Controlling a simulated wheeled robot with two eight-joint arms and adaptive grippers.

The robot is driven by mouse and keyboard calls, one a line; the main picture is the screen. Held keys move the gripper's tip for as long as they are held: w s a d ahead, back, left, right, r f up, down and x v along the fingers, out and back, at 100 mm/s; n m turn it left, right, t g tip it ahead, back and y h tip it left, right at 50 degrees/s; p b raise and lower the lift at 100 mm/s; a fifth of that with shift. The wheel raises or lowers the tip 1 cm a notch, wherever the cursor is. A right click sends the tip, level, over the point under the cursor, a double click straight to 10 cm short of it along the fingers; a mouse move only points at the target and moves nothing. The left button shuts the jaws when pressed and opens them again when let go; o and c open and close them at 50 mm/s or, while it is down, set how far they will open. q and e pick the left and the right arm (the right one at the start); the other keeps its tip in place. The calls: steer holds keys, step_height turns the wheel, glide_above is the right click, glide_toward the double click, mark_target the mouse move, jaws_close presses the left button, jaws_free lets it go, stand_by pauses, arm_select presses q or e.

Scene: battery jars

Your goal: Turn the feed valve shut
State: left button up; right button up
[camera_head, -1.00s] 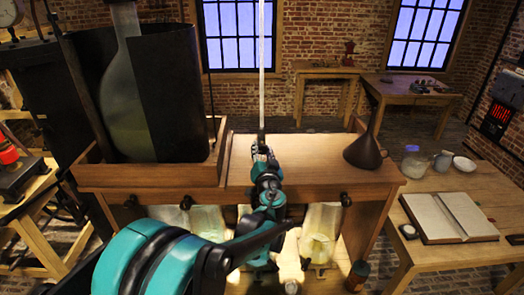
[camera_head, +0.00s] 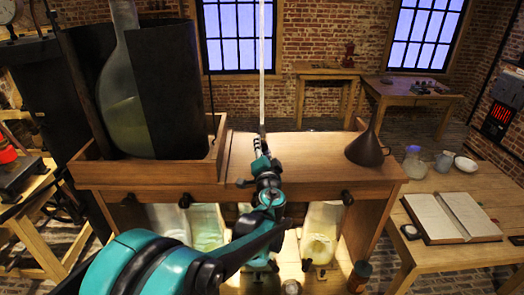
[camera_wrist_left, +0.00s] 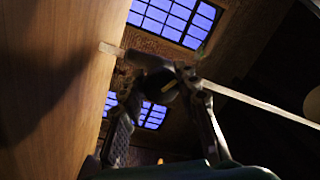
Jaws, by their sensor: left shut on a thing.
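A tall pale rod (camera_head: 262,60) comes down to the back edge of the wooden bench top. At its foot my left gripper (camera_head: 259,144) is shut on a small dark fitting, which looks like the feed valve. The fingers hide most of the fitting in the head view. In the left wrist view the dark, rounded feed valve (camera_wrist_left: 156,86) lies between the two fingers of my left gripper (camera_wrist_left: 158,98), and the pale rod (camera_wrist_left: 260,104) crosses there. How far the valve is turned cannot be told. My right gripper is not in view.
A large glass flask (camera_head: 122,90) stands left, partly behind a dark screen (camera_head: 175,85). Glass jars (camera_head: 320,235) sit below, with dark knobs (camera_head: 347,198) above. An open book (camera_head: 450,217) lies on the right table.

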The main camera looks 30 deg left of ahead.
arm_select(q)
steer(key=m+b, duration=0.1)
steer(key=m, duration=0.5)
steer(key=shift+m+t+b, duration=0.3)
steer(key=shift+m+t, duration=0.1)
steer(key=m, duration=0.6)
steer(key=shift+r+t+h+b, duration=0.1)
steer(key=shift+t+h+b, duration=0.2)
steer(key=shift+h+b, duration=0.1)
steer(key=shift+m, duration=0.3)
steer(key=o, duration=1.2)
steer(key=shift+c, duration=0.2)
steer(key=shift+s, duration=0.1)
steer(key=v, duration=1.2)
